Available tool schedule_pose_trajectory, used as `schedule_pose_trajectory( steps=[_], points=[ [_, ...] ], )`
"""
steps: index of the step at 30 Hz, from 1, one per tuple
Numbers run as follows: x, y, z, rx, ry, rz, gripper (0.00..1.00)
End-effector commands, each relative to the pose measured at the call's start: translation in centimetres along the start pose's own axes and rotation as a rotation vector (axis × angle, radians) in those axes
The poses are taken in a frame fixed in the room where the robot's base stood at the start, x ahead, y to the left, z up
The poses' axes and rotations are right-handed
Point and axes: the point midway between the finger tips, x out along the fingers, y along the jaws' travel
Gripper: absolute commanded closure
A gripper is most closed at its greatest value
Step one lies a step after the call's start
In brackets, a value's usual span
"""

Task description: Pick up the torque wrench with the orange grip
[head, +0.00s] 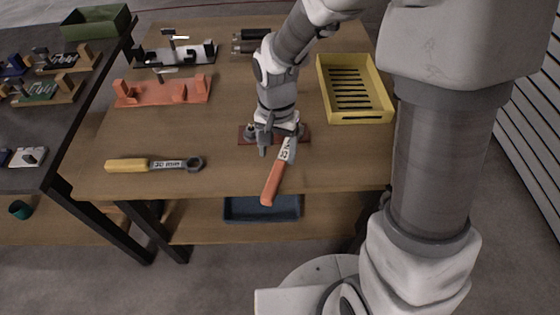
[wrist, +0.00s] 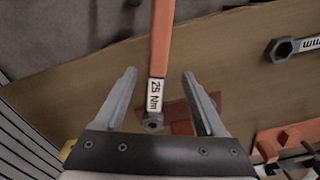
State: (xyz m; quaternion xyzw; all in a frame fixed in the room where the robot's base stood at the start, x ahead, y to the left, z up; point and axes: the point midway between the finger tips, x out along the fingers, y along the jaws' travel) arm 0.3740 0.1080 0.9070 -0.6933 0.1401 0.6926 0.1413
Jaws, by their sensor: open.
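The torque wrench with the orange grip (head: 273,184) lies at the table's front edge, its grip end reaching past the edge. In the wrist view its orange grip (wrist: 161,40) runs up out of the frame, and its white label reads 25 Nm. My gripper (head: 280,143) is over the label and head end of the wrench. In the wrist view my gripper (wrist: 159,74) is open, with one finger on each side of the wrench and visible gaps to both. Whether the fingertips reach down to wrench height, I cannot tell.
A yellow-handled wrench (head: 155,164) lies to the left. A dark red holder (head: 304,134) is under my gripper. An orange holder (head: 160,92) and a yellow slotted tray (head: 328,98) stand farther back. A blue bin (head: 262,209) is on the lower shelf. The front left tabletop is mostly clear.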

Motion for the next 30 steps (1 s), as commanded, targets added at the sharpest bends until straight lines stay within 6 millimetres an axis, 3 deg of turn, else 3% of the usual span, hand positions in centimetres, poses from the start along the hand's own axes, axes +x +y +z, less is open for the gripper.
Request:
schedule_pose_trajectory(
  steps=[7,17,27,30],
  points=[
    [3.9,0.4,0.2,0.0,-0.003,0.002,0.28],
    [4.5,0.3,0.1,0.0,0.0,0.0,0.28],
    [4.5,0.3,0.1,0.0,0.0,0.0,0.87],
    [4.5,0.3,0.1,0.0,0.0,0.0,1.0]
  ],
)
